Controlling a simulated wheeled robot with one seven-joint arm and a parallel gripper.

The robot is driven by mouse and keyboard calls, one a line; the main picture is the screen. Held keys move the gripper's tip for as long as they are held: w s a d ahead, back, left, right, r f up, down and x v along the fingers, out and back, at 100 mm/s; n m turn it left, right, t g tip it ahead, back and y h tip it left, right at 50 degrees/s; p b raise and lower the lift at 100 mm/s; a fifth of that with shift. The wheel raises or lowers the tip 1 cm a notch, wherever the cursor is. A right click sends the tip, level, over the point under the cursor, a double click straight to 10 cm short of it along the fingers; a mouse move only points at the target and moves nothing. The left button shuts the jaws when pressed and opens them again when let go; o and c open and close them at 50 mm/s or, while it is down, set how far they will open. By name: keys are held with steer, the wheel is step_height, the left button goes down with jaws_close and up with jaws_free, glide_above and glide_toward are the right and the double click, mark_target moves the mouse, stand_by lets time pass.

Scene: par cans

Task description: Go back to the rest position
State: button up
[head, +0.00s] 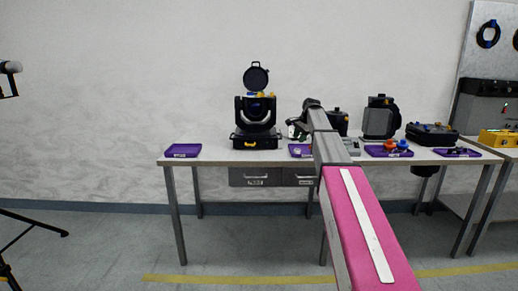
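My arm reaches forward from the lower right of the head view, with a pink link near me and a grey link beyond. Its far end is over the middle of a workbench (222,154). My gripper (294,130) is small and dark there, partly hidden by the arm, and I cannot tell whether its fingers are open or shut or hold anything.
On the bench stand a black moving-head light (255,112), an empty-looking purple tray (183,151), a purple tray (376,151) with red and blue parts, and a black case (432,134). A yellow box (498,138) is at right. A tripod (35,222) stands left. The floor between is clear.

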steer(key=s+f+n+g+h, duration=0.1)
steer(key=s+f+n, duration=0.2)
steer(key=s+f, duration=0.8)
steer(key=s+a+f+n+g+h, duration=0.1)
steer(key=s+f+n, duration=0.3)
steer(key=s+f, duration=0.8)
steer(key=s+f+n, duration=0.3)
steer(key=s+f, duration=0.9)
steer(key=s, duration=0.8)
steer(key=shift+s+a+n+g+h, duration=0.3)
steer(key=shift+s+n+g+h, duration=0.05)
steer(key=shift+n+g+h, duration=0.05)
steer(key=shift+a, duration=0.1)
